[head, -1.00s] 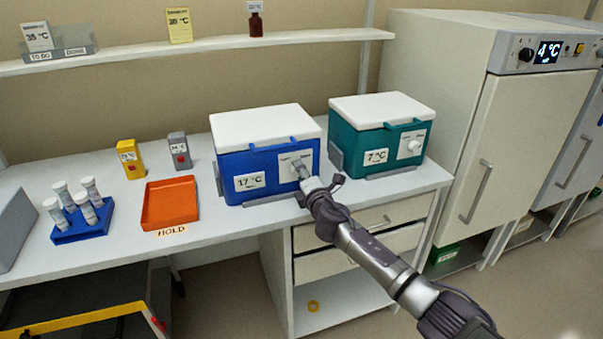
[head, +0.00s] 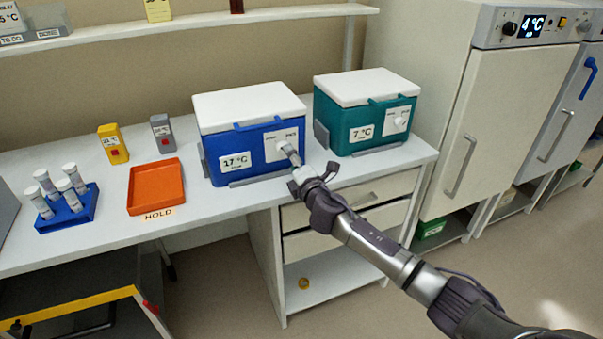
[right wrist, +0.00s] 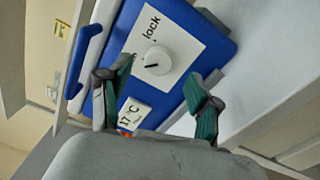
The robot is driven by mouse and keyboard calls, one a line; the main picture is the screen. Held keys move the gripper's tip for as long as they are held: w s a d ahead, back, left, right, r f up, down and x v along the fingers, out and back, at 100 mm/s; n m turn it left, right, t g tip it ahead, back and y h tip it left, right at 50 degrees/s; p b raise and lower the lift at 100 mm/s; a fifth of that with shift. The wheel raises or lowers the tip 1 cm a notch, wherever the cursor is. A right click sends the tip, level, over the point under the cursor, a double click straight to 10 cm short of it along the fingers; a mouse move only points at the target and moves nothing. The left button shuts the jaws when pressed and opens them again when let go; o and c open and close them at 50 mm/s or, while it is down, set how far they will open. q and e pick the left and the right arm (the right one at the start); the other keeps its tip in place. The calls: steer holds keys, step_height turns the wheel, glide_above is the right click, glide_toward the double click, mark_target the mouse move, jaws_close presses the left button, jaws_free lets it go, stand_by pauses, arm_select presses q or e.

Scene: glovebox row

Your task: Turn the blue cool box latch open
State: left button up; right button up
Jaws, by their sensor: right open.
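The blue cool box (head: 213,147) stands shut under its white lid on the bench, with a 17 °C label on its front. Its latch is a round white knob (right wrist: 158,60) on a white plate marked "lock" in the right wrist view. A dark line on the knob points left and slightly down in that view. My right gripper (head: 295,165) is in front of the plate and partly hides the knob in the head view. Its two fingers (right wrist: 160,98) are apart, with nothing between them, and the knob lies beyond the tips. My left gripper is not in view.
A teal cool box (head: 340,122) marked 7 °C stands just right of the blue one. An orange tray (head: 131,190), a blue tube rack (head: 68,217) and yellow and grey small containers are to the left. Drawers (head: 355,190) are below the bench; white cabinets stand right.

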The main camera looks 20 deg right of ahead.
steer(key=s, duration=0.7)
steer(key=shift+s+d, duration=0.15)
steer(key=shift+s, duration=0.2)
